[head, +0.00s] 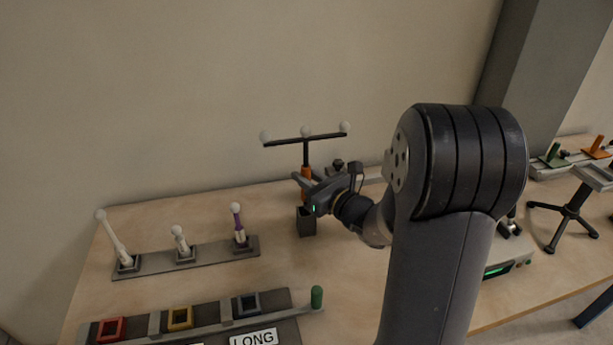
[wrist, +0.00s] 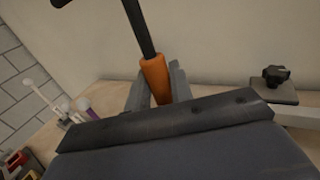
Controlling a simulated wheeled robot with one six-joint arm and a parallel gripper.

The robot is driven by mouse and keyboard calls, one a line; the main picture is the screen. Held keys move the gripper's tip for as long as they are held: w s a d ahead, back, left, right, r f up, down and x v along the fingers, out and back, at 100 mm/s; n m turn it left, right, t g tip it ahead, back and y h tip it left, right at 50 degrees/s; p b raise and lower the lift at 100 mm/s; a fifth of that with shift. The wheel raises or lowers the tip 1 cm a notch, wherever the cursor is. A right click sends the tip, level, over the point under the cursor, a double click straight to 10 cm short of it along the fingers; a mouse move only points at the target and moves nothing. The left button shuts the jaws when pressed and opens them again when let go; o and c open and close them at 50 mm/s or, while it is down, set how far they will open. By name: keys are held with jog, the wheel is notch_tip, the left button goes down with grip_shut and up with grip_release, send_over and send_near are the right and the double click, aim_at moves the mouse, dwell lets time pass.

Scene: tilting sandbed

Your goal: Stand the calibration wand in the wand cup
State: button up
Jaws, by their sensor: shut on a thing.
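The calibration wand (head: 305,152) is a black T-shaped bar with several pale balls and an orange grip. My gripper (head: 302,182) is shut on the orange grip and holds the wand upright. In the wrist view, the wand's orange grip (wrist: 155,78) sits between the two grey fingers of my gripper (wrist: 158,90). The wand cup (head: 306,222), a dark square cup, stands on the table just below the gripper. The wand appears above the cup in the head view; I cannot tell whether its lower end is inside the cup.
A grey rack (head: 190,257) with several ball-topped posts stands at left. In front is a tray with red (head: 110,329), yellow and blue-grey square frames, and a green-knobbed rod (head: 317,297). A black-knobbed block (wrist: 276,80) shows at right in the wrist view. Table around the cup is mostly clear.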

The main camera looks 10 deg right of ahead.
jog(key=shift+f, duration=0.15)
jog(key=o, duration=1)
jog(key=b+v, duration=0.1)
jog(key=v, duration=1)
jog(key=shift+w+a, duration=0.1)
jog(key=p+x, duration=0.1)
jog(key=x, duration=1)
jog(key=shift+r+p, duration=0.65)
jog(key=shift+p, duration=0.05)
jog(key=shift+r+p, duration=0.7)
jog(key=shift+r, duration=0.1)
